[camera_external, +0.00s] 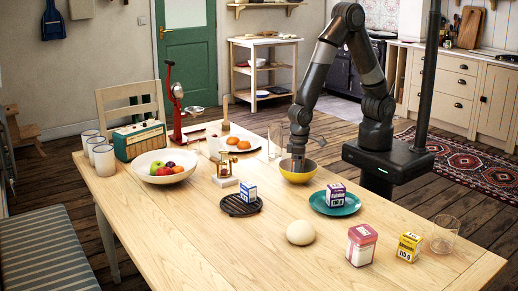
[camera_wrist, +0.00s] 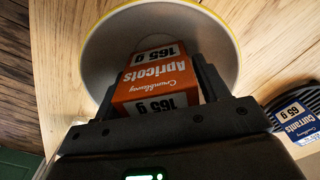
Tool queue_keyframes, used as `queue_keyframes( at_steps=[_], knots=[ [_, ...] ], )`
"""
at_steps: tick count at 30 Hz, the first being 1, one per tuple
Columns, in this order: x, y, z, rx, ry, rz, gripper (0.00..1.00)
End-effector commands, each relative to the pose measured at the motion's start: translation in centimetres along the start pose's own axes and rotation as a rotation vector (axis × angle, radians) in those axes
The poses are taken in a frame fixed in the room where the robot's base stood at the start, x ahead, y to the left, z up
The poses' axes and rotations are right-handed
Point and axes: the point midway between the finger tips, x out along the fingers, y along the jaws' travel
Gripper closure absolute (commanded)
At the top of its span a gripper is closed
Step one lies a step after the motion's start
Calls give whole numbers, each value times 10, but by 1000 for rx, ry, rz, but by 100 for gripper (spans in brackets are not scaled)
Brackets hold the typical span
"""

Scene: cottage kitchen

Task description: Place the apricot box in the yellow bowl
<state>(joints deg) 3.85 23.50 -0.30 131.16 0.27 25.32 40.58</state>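The orange apricot box (camera_wrist: 155,75), labelled "Apricots 165 g", shows in the wrist view between the two fingers of my gripper (camera_wrist: 160,85). The fingers lie close against its sides. The yellow bowl (camera_wrist: 105,52) lies beneath it, pale grey inside with a yellow rim. In the external view my gripper (camera_external: 298,160) points down over the yellow bowl (camera_external: 297,176), its tips at about rim height. The box is hidden there, and whether it touches the bowl's bottom I cannot tell.
A blue-and-white currants box (camera_external: 248,190) stands on a black trivet (camera_external: 236,209). A teal plate (camera_external: 346,208) with another box is at the right. A dough ball (camera_external: 300,233), pink box (camera_external: 361,245), yellow box (camera_external: 408,247) and glass (camera_external: 444,236) stand nearer. The table's front left is clear.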

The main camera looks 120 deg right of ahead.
Motion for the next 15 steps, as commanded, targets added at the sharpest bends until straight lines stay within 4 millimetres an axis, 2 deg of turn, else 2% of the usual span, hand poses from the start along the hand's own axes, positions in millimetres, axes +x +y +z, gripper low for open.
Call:
queue_keyframes(
  at_steps=[4, 11, 15],
  knots=[
    [0, 0, 0, 0, 0, 0, 20],
    [0, 0, 0, 0, 0, 0, 20],
    [-8, 0, 0, 0, 2, -1, 20]
  ],
)
